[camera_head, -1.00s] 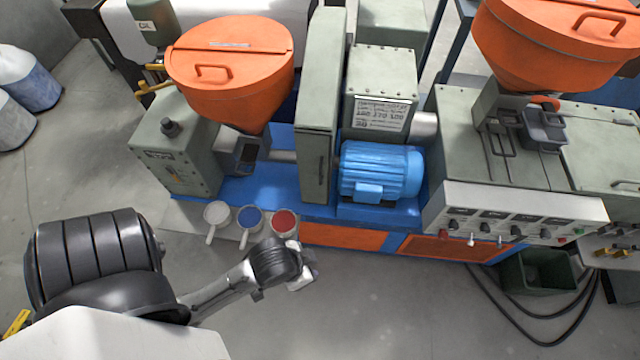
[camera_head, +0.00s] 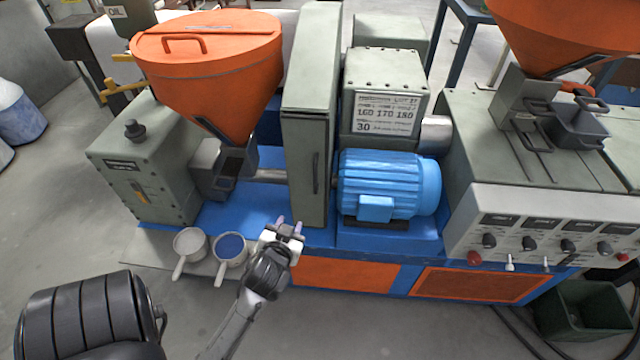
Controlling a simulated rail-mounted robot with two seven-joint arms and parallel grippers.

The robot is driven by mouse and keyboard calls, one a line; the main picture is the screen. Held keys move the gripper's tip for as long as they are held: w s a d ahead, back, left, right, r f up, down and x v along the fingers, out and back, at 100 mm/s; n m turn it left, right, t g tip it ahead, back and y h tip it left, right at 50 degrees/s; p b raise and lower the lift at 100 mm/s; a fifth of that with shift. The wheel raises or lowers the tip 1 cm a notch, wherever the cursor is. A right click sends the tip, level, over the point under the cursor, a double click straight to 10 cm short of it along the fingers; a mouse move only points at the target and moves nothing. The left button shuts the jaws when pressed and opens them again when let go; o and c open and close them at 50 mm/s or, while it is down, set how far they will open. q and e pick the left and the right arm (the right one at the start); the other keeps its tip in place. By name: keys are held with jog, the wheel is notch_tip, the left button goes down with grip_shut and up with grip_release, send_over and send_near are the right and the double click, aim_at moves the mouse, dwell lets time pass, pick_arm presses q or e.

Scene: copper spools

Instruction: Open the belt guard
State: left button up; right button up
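The belt guard (camera_head: 308,120) is a tall, narrow grey-green cover between the left orange hopper and the blue motor. It looks closed. A dark vertical handle (camera_head: 316,173) is on its front face. My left gripper (camera_head: 289,223) is in front of and below the guard, near its lower front edge. Its two fingertips are apart with nothing visible between them, so it looks open. It is below the handle and apart from it. My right gripper is not in view.
The blue motor (camera_head: 388,183) sits right of the guard. The left orange hopper (camera_head: 208,75) is on its left. Scoops or pans with white (camera_head: 190,243) and blue (camera_head: 230,247) contents lie beside my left gripper. A control panel (camera_head: 540,230) is at right.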

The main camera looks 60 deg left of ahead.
aim_at(315, 174)
pick_arm(q)
jog(key=w+r+n+t+y, duration=0.1)
jog(key=w+r+t, duration=0.2)
jog(key=r+t, duration=0.15)
jog(key=x, duration=0.6)
jog(key=b+x, duration=0.1)
jog(key=x, duration=0.5)
jog(key=shift+w+a+r, duration=0.25)
jog(key=shift+c, duration=0.4)
grip_shut()
